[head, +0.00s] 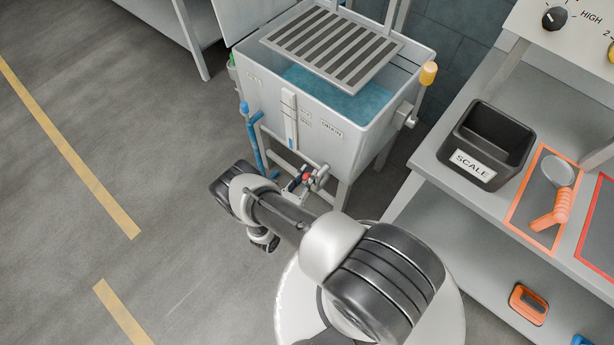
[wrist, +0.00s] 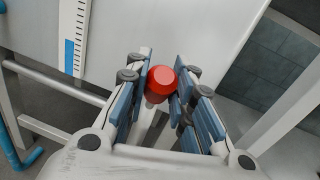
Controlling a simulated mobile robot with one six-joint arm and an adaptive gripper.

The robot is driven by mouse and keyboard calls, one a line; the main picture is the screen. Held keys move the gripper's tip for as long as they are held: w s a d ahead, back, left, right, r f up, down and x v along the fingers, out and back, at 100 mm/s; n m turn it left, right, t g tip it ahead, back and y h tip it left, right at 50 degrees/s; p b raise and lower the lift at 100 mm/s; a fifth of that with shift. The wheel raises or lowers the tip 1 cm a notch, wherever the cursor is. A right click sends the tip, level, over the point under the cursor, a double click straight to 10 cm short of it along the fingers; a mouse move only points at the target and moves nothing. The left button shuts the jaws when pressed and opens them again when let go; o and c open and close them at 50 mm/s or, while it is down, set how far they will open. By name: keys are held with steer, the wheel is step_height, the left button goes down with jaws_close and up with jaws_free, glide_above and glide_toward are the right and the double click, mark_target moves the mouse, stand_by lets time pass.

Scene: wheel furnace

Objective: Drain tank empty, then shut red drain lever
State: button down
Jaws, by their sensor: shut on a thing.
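The tank (head: 350,112) is a light grey box with blue water (head: 340,98) inside, below a slatted grate (head: 330,45). A vertical level gauge (head: 290,118) is on its front, beside a DRAIN label (head: 331,130). The red drain lever (head: 306,178) is low at the front of the tank. Its round red end (wrist: 160,85) shows in the wrist view between the blue-padded fingers. My gripper (wrist: 162,90) is shut on the red lever end. The lever's lower part and the valve are mostly hidden by my gripper.
A blue pipe with a blue handle (head: 244,108) runs down the tank's left front. A yellow knob (head: 428,73) is at its right corner. Open floor lies left.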

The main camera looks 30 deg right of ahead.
stand_by(0.3)
steer(key=shift+s+a+f+t+h, duration=0.15)
steer(key=shift+a+f+t+h, duration=0.15)
steer(key=shift+h, duration=0.2)
steer(key=c, duration=1.4)
jaws_free()
steer(key=shift+o, duration=0.2)
steer(key=shift+r, duration=0.1)
step_height(320, 180, up, 10)
steer(key=shift+f, duration=0.1)
steer(key=shift+c, duration=0.3)
